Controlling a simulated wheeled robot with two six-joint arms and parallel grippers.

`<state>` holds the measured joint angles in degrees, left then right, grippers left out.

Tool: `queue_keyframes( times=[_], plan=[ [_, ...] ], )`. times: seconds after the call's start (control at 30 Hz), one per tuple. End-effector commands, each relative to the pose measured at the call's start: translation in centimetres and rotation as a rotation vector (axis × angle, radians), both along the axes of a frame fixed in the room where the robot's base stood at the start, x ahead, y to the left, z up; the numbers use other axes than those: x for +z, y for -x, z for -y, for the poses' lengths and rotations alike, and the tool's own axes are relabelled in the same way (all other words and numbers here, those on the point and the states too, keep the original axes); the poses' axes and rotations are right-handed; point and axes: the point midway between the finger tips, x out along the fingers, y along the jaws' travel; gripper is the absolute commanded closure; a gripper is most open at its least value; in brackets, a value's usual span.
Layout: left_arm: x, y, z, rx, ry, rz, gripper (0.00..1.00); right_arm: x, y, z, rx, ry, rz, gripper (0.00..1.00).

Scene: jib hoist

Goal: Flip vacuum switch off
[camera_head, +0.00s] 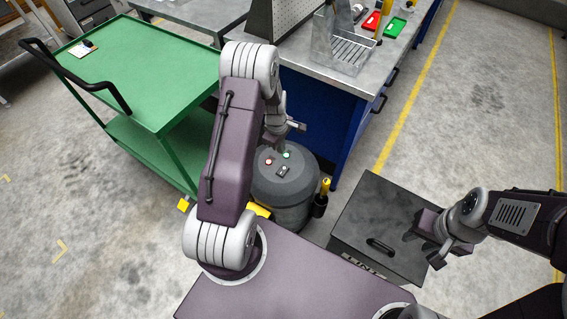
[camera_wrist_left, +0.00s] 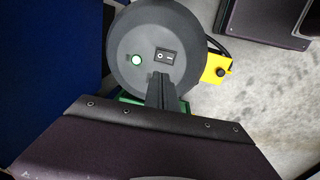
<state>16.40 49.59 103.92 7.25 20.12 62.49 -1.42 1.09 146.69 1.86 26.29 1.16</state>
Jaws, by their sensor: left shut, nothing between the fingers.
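The vacuum (camera_head: 285,200) is a dark grey drum standing on the floor right of the green cart. Its round lid bears a black rocker switch (camera_head: 283,171), a green button (camera_head: 287,155) and a red button (camera_head: 268,162). In the left wrist view, the switch (camera_wrist_left: 168,56) shows O and I marks, with the green button (camera_wrist_left: 135,60) to its left. My left gripper (camera_wrist_left: 160,78) is shut and empty, above the lid with its tips close to the switch. Contact cannot be told. My right gripper (camera_head: 435,245) is over the dark box; its jaw opening is unclear.
The green cart (camera_head: 150,75) stands left of the vacuum. A blue workbench (camera_head: 310,100) stands behind it. A dark lidded box (camera_head: 385,225) marked LINT is to its right. A yellow control box (camera_wrist_left: 216,68) sits beside the drum. Open floor lies at far right.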

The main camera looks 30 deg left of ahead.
Motion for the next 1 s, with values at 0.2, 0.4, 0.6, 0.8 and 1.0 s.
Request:
queue_keyframes(
  times=[0.2, 0.4, 0.6, 0.8, 1.0],
  plan=[
    [-2.8, -0.2, 0.1, 0.000, 0.002, -0.004, 1.00, -0.5, 0.0, 0.0, 0.000, 0.000, 0.000, 0.64],
    [-7.2, -0.7, 0.1, -0.002, 0.001, -0.003, 1.00, -1.2, 0.0, 0.0, 0.000, 0.000, 0.000, 0.64],
    [-11.2, -1.3, 0.1, 0.000, 0.001, -0.002, 1.00, -1.8, 0.0, 0.0, 0.000, 0.000, 0.000, 0.64],
    [-13.4, -1.6, 0.1, -0.001, 0.000, -0.001, 1.00, -2.0, 0.0, 0.0, 0.000, 0.000, 0.000, 0.64],
    [-13.9, -1.7, 0.1, -0.001, 0.000, 0.001, 1.00, -2.1, 0.0, 0.0, 0.000, 0.000, 0.000, 0.64]
  ],
)
